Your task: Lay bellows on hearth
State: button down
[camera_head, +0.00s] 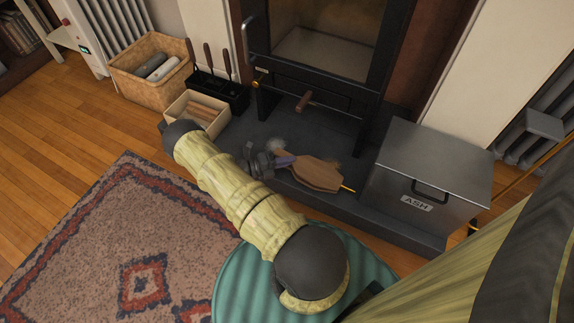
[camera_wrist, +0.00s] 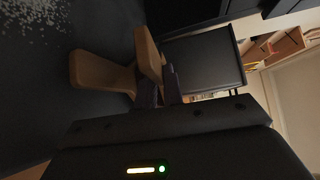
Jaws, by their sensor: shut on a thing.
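The bellows (camera_head: 312,173) are brown and wooden with a thin brass nozzle pointing right. My gripper (camera_head: 284,161) is shut on their left end, over the dark hearth slab (camera_head: 258,130) in front of the stove. In the wrist view the brown bellows (camera_wrist: 98,74) reach out from between my gripper's fingers (camera_wrist: 158,88), with the dark hearth (camera_wrist: 60,80) beyond. I cannot tell whether the bellows touch the slab or are just above it. The gripped part is partly hidden by the fingers.
A grey ash bin (camera_head: 430,168) stands on the hearth close to the nozzle. A black stove (camera_head: 262,62) stands behind, with a tool stand (camera_head: 222,96) and kindling box (camera_head: 186,104) left. Pale ash (camera_wrist: 30,25) lies on the slab. A teal round seat (camera_head: 236,283) is in front.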

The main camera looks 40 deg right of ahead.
jog(key=shift+f, duration=0.55)
jog(key=shift+f, duration=0.2)
jog(key=c, duration=1.5)
grip_release()
jog(key=shift+r, duration=0.25)
jog(key=p+v, duration=0.4)
jog(key=v, duration=0.8)
jog(key=shift+f+p, duration=0.1)
jog(key=shift+p, duration=0.25)
